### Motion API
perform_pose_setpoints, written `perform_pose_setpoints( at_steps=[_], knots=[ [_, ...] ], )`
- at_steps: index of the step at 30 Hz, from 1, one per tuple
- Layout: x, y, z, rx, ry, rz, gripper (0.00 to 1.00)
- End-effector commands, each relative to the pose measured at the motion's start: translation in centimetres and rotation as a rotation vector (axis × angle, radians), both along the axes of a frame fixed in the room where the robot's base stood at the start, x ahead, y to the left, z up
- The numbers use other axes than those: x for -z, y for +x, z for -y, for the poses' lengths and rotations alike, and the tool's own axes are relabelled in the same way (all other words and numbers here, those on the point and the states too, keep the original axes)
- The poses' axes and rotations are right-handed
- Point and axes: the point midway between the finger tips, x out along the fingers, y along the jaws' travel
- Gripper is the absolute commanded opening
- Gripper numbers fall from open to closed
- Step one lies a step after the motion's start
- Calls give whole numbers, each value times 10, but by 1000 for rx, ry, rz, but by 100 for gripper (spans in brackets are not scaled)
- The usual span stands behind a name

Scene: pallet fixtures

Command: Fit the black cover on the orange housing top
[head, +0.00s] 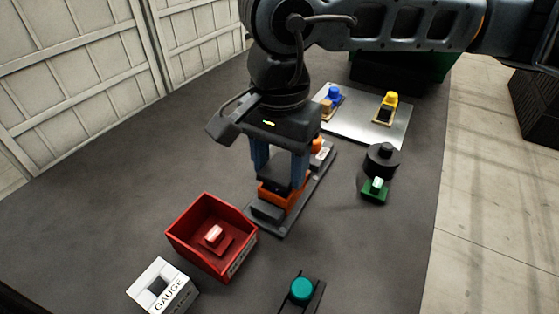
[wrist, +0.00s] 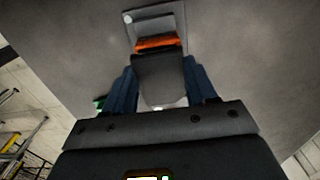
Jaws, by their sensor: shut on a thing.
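My gripper (head: 279,174) points down with its blue fingers shut on the black cover (head: 275,173). In the wrist view the cover (wrist: 160,78) fills the space between the fingers. The orange housing (head: 279,197) stands on a long dark grey fixture (head: 313,188), right below the cover in the head view. In the wrist view a strip of the housing (wrist: 157,43) shows past the cover's edge. The cover and fingers hide much of the housing top. I cannot tell whether the cover touches or is seated on it.
A red bin (head: 184,240) holding a red part stands front left, beside a white gauge block (head: 150,293). A teal round part (head: 302,288) is at the front. A black cylinder (head: 381,160) and green part (head: 374,192) are right. A metal plate (head: 353,125) carries several parts behind.

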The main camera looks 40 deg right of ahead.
Motion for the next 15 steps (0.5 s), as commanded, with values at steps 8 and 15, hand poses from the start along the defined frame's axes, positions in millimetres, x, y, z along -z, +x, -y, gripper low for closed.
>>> perform_pose_setpoints(
  at_steps=[8,15],
  knots=[
    [4,0,0,0,0,0,27],
    [7,0,0,0,0,0,27]
  ],
)
